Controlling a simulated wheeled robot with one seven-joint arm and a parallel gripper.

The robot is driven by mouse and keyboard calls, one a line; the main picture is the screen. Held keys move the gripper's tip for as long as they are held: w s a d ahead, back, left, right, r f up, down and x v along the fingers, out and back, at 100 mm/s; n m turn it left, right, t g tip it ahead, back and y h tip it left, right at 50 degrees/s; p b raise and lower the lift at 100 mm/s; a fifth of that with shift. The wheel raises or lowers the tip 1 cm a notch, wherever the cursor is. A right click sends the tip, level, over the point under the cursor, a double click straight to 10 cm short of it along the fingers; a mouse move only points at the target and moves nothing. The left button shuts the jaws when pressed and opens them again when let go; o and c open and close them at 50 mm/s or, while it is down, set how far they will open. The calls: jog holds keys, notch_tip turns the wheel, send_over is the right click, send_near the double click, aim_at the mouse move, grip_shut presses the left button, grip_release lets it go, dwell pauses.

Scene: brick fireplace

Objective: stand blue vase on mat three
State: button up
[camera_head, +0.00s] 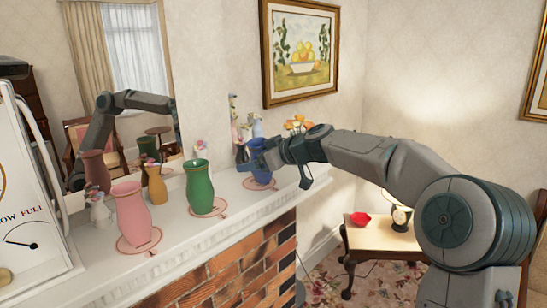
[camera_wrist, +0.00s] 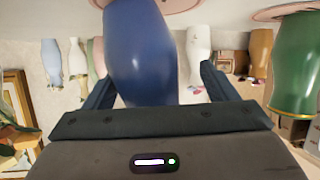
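The blue vase (camera_head: 261,172) stands upright at the far end of the mantel, its base on a round pinkish mat (camera_head: 248,185). My gripper (camera_head: 277,163) is around the upper part of the vase. In the wrist view, which is upside down, the blue vase (camera_wrist: 145,50) is between my two fingers (camera_wrist: 158,75). The left finger is close to or touching the vase; a gap shows at the right finger, so the gripper looks open. The vase's base meets a mat (camera_wrist: 185,4) at the top of that view. My gripper partly hides the vase's rim in the head view.
A green vase (camera_head: 199,188) and a pink vase (camera_head: 132,215) stand on their own mats along the mantel (camera_head: 225,214). A small ochre vase (camera_head: 156,184), figurines and flowers are at the back by the mirror.

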jog(key=shift+w+d+f, duration=0.1)
jog(key=shift+d, duration=0.4)
jog(key=b+v, duration=0.4)
jog(key=v, duration=0.6)
jog(key=s+a+f+m+g+h, duration=0.35)
jog(key=s+f+h, duration=0.25)
jog(key=s+f, duration=0.6)
jog(key=s+d+f+m+h, duration=0.2)
jog(key=s+d+f+m, duration=0.2)
jog(key=s+f, duration=0.3)
jog(key=s+d+f+m+g+h, duration=0.1)
jog(key=s+d+f+m+h, duration=0.2)
jog(key=s+f, duration=0.4)
jog(key=shift+s+d+f+m, duration=0.2)
jog(key=shift+s+d, duration=0.5)
jog(key=shift+s, duration=1.15)
jog(key=shift+s+d+r+m, duration=0.2)
jog(key=shift+s+d, duration=0.5)
jog(key=shift+s, duration=1.2)
jog(key=shift+w+d+f, duration=0.1)
jog(key=shift+d+f, duration=0.05)
jog(key=shift+f, duration=0.05)
